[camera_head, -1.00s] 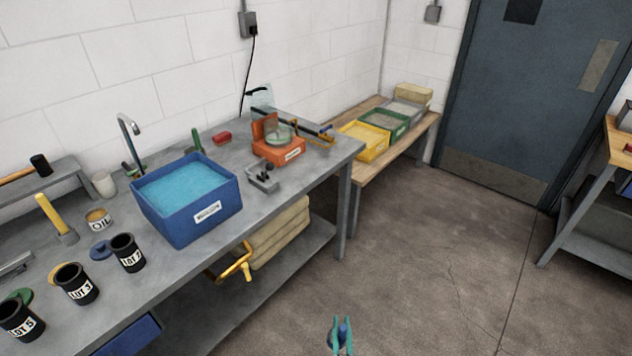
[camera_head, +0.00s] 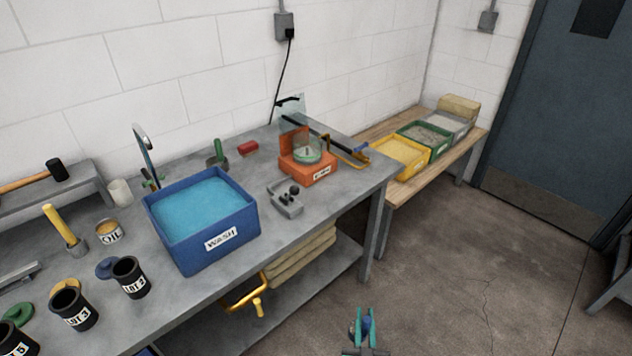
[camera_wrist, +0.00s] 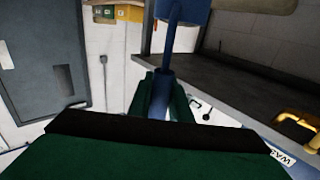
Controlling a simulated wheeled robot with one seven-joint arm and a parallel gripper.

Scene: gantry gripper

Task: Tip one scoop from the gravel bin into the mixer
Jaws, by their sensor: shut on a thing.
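My gripper (camera_head: 364,328) is low in front of the bench, over the floor. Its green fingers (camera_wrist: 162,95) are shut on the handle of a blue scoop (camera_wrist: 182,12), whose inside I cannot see. An orange machine with a clear round bowl, seemingly the mixer (camera_head: 308,170), stands on the grey bench's right part. On the wooden bench behind, a yellow bin (camera_head: 399,158), a green bin (camera_head: 425,141) and a grey bin (camera_head: 455,122) stand in a row. The green bin holds rough grey material that looks like gravel. The gripper is well apart from the mixer and bins.
A blue wash tub (camera_head: 203,222) with water sits on the grey bench (camera_head: 330,195), left of a small grey fixture (camera_head: 287,200). A gold clamp (camera_head: 245,295) juts out below the bench edge.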

